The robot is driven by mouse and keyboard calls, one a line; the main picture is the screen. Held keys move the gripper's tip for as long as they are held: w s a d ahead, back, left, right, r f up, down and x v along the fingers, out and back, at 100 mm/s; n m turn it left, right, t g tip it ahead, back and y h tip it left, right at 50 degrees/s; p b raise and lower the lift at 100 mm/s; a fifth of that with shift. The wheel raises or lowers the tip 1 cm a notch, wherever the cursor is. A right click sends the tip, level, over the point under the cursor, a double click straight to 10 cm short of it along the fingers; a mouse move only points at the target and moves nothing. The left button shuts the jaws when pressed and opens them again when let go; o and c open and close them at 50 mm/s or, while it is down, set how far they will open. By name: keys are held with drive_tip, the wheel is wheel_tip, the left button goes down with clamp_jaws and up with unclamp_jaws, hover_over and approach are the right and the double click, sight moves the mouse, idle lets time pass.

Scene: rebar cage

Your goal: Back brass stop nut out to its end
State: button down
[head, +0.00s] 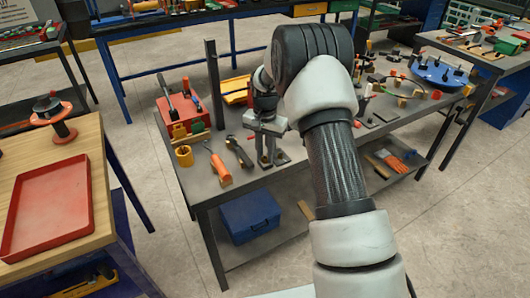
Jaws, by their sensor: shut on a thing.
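My gripper (266,124) is over the near left part of a grey workbench (229,186), pointing down at a small upright metal fixture (267,158). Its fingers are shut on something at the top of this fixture. What they hold is too small and too covered to make out. I cannot pick out the brass stop nut; the gripper or fixture may hide it. My arm bends over the bench from the lower right and covers the bench's middle.
Close left of the fixture lie a dark tool (239,152), an orange-handled tool (219,168) and a yellow cup (184,156). A red toolbox (183,108) stands behind them. A bench post (214,86) rises near the gripper. A blue disc fixture (437,72) sits far right.

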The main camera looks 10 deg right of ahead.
drive_tip(key=n, duration=0.3)
drive_tip(key=shift+n, duration=0.4)
drive_tip(key=n, duration=0.4)
drive_tip(key=shift+n+p, duration=0.3)
drive_tip(key=n, duration=0.7)
drive_tip(key=shift+r+p, duration=0.1)
drive_tip(key=shift+p, duration=0.3)
drive_tip(key=n+p, duration=0.1)
drive_tip(key=n, duration=0.5)
drive_tip(key=shift+n, duration=0.3)
drive_tip(key=n+p, duration=0.1)
drive_tip(key=n, duration=0.5)
drive_tip(key=shift+n, duration=0.4)
drive_tip(key=c, duration=1.5)
unclamp_jaws()
drive_tip(key=shift+c, duration=0.2)
